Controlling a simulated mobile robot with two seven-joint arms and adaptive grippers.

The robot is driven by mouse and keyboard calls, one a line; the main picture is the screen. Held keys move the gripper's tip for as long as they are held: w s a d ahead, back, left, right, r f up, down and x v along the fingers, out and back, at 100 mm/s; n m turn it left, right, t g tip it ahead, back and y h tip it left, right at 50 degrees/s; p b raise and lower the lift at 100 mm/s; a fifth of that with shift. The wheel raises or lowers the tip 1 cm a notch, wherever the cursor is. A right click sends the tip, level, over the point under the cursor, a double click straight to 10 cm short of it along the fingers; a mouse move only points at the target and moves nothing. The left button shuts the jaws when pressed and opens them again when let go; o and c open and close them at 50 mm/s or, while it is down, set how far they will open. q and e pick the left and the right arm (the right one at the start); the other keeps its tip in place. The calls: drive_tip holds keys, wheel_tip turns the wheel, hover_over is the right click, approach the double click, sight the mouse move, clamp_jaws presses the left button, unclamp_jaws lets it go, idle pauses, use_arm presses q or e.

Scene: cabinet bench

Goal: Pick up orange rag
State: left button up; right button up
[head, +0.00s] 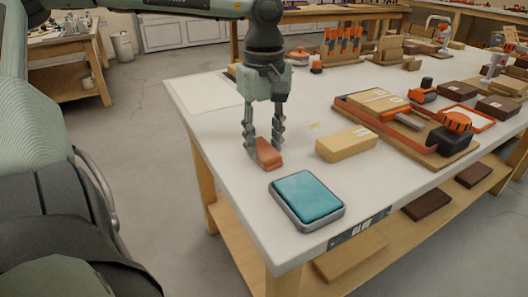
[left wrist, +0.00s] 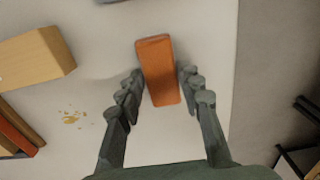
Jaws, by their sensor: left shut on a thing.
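The orange rag (head: 268,153) is a small folded block near the left edge of the white bench top in the head view. My left gripper (head: 264,148) points down over it, with its fingers on either side and shut on it. In the left wrist view the orange rag (left wrist: 158,72) lies between the fingertips of my left gripper (left wrist: 160,88), and part of it reaches beyond them. I cannot tell whether the rag is lifted off the bench. My right gripper is not in view.
A teal-topped grey box (head: 307,198) sits at the bench's front edge. A tan block (head: 346,144) lies right of the rag, and also shows in the left wrist view (left wrist: 38,55). A wooden tray (head: 432,157) with tools stands farther right. The bench's left edge is close.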

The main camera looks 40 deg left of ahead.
sight(265, 146)
use_arm(q)
drive_tip(key=shift+c, duration=0.5)
drive_tip(key=shift+r, duration=0.1)
wheel_tip(265, 146, up, 4)
drive_tip(key=shift+r, duration=0.15)
drive_tip(key=s+d+r, duration=0.5)
drive_tip(key=d+r, duration=0.1)
drive_tip(key=d, duration=0.4)
drive_tip(key=shift+s+d+r, duration=0.15)
drive_tip(key=shift+s+r, duration=0.1)
drive_tip(key=o, duration=0.3)
drive_tip(key=c, duration=0.4)
